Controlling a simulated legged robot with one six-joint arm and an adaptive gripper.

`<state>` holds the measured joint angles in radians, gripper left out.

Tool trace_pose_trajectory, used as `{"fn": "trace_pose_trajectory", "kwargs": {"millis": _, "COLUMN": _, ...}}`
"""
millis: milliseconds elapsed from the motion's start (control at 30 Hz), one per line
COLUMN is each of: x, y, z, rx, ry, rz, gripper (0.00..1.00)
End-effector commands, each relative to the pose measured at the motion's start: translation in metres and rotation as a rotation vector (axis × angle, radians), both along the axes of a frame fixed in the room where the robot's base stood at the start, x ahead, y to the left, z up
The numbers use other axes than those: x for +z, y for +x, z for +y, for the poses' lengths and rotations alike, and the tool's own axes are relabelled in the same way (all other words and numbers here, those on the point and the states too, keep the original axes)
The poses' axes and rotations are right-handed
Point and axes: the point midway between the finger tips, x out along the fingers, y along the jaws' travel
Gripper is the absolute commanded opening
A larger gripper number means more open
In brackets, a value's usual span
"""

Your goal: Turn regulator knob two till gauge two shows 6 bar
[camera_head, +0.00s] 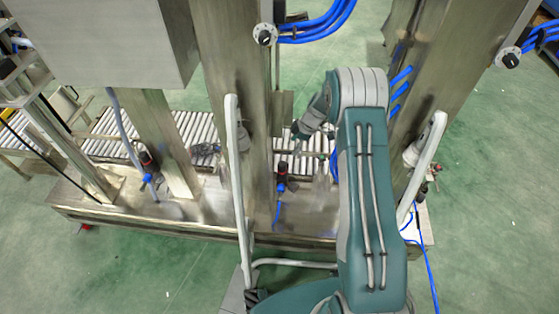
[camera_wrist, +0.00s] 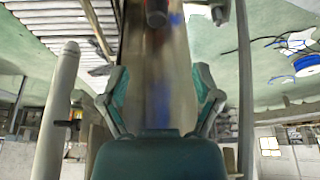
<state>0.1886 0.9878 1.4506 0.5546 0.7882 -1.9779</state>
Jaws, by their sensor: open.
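A regulator with a dark knob, a red band and blue fittings (camera_head: 282,172) stands on the metal base near the middle column in the head view. A similar regulator (camera_head: 148,165) stands further left. No number is readable on either, so I cannot tell which is two. No gauge reading is legible. My gripper (camera_head: 306,128) is small and partly hidden beyond my arm, above and right of the middle regulator. In the wrist view my gripper (camera_wrist: 161,88) has its fingers spread with nothing between them. A dark and red knob (camera_wrist: 157,12) lies beyond the fingertips at the top edge, cut off.
Metal columns (camera_head: 236,100) stand on both sides of my arm. A pale tube (camera_head: 238,180) rises in front of the middle column. Round dials with black knobs (camera_head: 265,35) and blue hoses (camera_head: 325,25) sit higher up. A roller conveyor (camera_head: 110,135) runs behind.

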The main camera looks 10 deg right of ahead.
Motion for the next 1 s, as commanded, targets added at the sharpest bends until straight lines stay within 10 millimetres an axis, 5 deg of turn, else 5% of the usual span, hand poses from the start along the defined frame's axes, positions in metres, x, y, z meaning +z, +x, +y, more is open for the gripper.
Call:
{"fn": "trace_pose_trajectory", "kwargs": {"millis": 233, "x": -0.029, "y": 0.002, "z": 0.000, "rx": 0.042, "ry": 0.009, "rz": -0.009, "gripper": 0.81}}
{"fn": "trace_pose_trajectory", "kwargs": {"millis": 700, "x": -0.102, "y": 0.006, "z": 0.032, "rx": 0.042, "ry": 0.006, "rz": -0.005, "gripper": 0.81}}
{"fn": "trace_pose_trajectory", "kwargs": {"millis": 1000, "x": -0.123, "y": 0.008, "z": 0.041, "rx": 0.040, "ry": 0.006, "rz": -0.008, "gripper": 0.81}}
